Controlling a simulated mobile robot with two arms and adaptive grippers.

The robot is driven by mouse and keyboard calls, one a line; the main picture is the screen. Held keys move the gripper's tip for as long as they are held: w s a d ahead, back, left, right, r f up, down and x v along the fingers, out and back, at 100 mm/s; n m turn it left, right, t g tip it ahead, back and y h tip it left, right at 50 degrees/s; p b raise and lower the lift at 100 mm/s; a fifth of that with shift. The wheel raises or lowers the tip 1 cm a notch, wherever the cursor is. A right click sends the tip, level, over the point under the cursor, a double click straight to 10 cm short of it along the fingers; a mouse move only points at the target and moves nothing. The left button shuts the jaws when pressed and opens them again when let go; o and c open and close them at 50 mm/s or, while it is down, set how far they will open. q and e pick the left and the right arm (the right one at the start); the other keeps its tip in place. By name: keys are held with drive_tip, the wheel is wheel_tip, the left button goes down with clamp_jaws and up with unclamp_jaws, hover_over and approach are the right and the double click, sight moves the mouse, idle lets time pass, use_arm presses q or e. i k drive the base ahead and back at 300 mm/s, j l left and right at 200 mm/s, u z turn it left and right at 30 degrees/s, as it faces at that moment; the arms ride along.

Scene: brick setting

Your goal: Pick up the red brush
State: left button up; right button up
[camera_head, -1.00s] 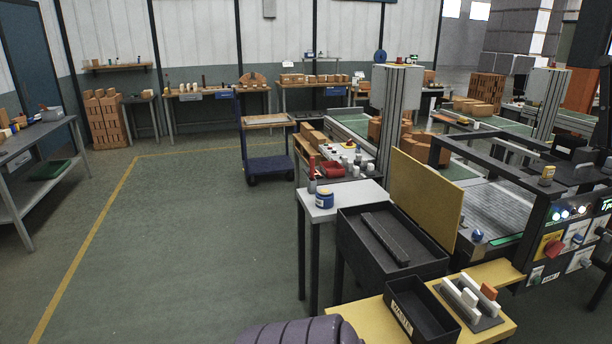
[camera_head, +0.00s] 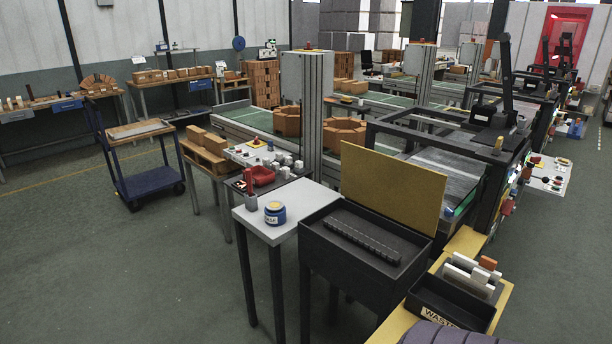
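A slim red upright object (camera_head: 248,181), which looks like the red brush, stands at the left edge of a small white-topped table (camera_head: 300,207). Its lower part looks grey, and I cannot tell whether that is a holder or part of it. A blue jar with a yellowish lid (camera_head: 275,213) stands a little in front and to its right. Neither of my grippers is in view.
A black bin (camera_head: 330,263) with a dark bar stands right of the white table, backed by a yellow panel (camera_head: 393,190). A blue trolley (camera_head: 150,185) is at left. Floor at front left is clear.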

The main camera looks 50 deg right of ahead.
sight(247, 173)
drive_tip(key=i+l+z, duration=0.15)
drive_tip(key=i+z, duration=0.8)
drive_tip(key=i+j+z, duration=0.25)
drive_tip(key=i+z, duration=0.2)
